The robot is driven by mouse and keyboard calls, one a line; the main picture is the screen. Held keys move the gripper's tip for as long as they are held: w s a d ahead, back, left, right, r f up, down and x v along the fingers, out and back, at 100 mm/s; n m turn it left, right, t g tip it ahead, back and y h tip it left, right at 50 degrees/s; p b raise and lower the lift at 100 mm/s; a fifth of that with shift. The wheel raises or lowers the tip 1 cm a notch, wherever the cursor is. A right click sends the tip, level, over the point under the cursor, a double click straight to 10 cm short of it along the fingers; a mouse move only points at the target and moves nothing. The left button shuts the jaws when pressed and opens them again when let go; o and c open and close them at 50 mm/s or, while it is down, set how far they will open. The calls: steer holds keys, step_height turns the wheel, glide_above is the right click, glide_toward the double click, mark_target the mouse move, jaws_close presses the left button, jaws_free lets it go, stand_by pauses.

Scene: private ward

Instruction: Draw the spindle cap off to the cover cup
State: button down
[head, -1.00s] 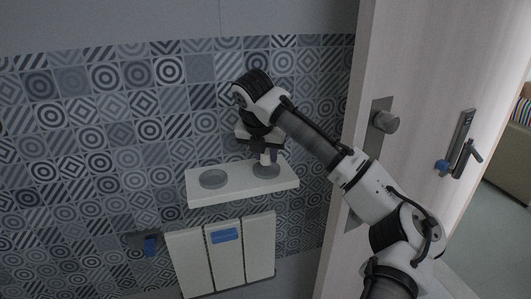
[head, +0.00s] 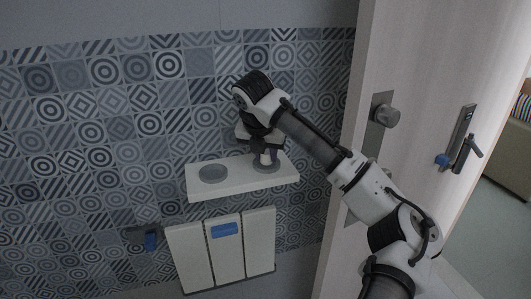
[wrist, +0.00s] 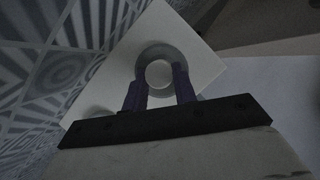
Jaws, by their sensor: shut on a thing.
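The spindle cap (wrist: 159,74) is a pale round piece between the two dark fingers of my gripper (wrist: 160,90) in the wrist view. In the head view my gripper (head: 266,154) points down at the right end of the white shelf, shut on the cap, which the fingers partly hide. Below the cap is a round grey base (head: 267,168), seen as a grey ring (wrist: 158,50) in the wrist view. I cannot tell whether the cap touches it. The cover cup (head: 213,173) appears as a round grey dish at the shelf's left; nothing shows in it.
The white shelf (head: 239,184) is fixed to the patterned tile wall, with clear surface between cup and base. Below hang white panels (head: 226,255) with a blue label. A wooden door (head: 410,65) with a knob (head: 388,116) stands close to the arm's right.

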steer(key=shift+f, duration=0.2)
steer(key=shift+f, duration=0.3)
steer(key=c, duration=1)
jaws_free()
steer(key=shift+c, duration=0.2)
steer(key=shift+r, duration=0.1)
steer(key=w+p+v, duration=0.1)
steer(key=p+v, duration=0.3)
steer(key=v, duration=1.3)
steer(key=shift+w+d+r, duration=0.2)
steer(key=shift+r, duration=0.35)
